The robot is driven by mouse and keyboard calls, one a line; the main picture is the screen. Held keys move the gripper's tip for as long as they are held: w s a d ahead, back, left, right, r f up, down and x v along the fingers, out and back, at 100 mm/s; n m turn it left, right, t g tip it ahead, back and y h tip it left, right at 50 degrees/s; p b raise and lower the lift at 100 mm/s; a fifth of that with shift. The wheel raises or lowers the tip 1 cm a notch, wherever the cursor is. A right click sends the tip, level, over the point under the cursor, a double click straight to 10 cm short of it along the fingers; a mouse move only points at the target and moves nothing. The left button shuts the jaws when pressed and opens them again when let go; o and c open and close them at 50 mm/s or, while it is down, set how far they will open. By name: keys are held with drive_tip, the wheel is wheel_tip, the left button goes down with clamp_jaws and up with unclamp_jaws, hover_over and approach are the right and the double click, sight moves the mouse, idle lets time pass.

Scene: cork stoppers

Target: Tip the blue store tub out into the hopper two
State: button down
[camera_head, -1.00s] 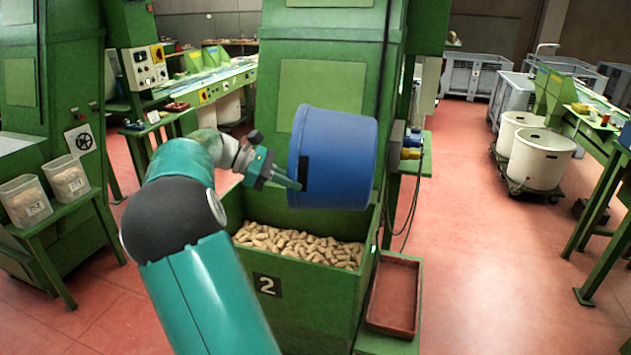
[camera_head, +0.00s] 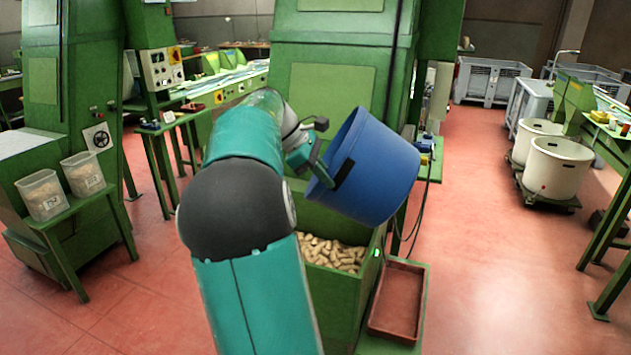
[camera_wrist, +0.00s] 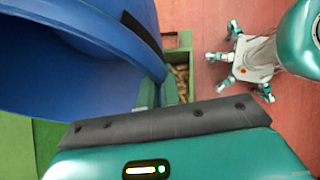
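The blue store tub (camera_head: 378,172) hangs tilted above the green hopper (camera_head: 371,283) in the head view, its rim at the left and its body sloping down to the right. Cork stoppers (camera_head: 333,253) lie in the hopper; no corks are seen falling. My gripper (camera_head: 322,172) is shut on the tub's rim beside a black patch. In the wrist view the tub (camera_wrist: 75,60) fills the upper left; the blue inside that shows there has no corks in view. A strip of the hopper with corks shows beyond it. My arm hides the hopper's left and front.
A red-brown tray (camera_head: 397,300) sits on a green ledge right of the hopper. The green machine (camera_head: 335,75) stands close behind the tub. Two clear cork bins (camera_head: 85,174) are on a stand at the left. White tubs (camera_head: 558,167) stand at the right, with open floor between.

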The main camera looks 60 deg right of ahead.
sight(346, 169)
drive_tip(key=s+r+t, duration=0.1)
drive_tip(key=s+d+r+t+y, duration=0.1)
drive_tip(key=s+r, duration=0.1)
drive_tip(key=shift+d+r+t, duration=0.1)
drive_tip(key=shift+r+t, duration=0.1)
drive_tip(key=shift+t, duration=0.2)
drive_tip(key=s+r+t, duration=0.1)
drive_tip(key=t, duration=0.1)
drive_tip(key=s+r+t+y, duration=0.1)
drive_tip(key=t, duration=0.1)
drive_tip(key=shift+d+r, duration=0.15)
drive_tip(key=shift+d, duration=0.25)
drive_tip(key=shift+s+r+m+t+y, duration=0.15)
drive_tip(key=shift+m+t+y, duration=0.2)
drive_tip(key=shift+t, duration=0.25)
drive_tip(key=shift+s+f+t+y, duration=0.1)
drive_tip(key=shift+f+t+y, duration=0.15)
drive_tip(key=shift+t, duration=0.25)
drive_tip(key=shift+f+t+y, duration=0.4)
drive_tip(key=shift+f+t, duration=0.15)
drive_tip(key=shift+t, duration=0.55)
drive_tip(key=shift+d, duration=0.1)
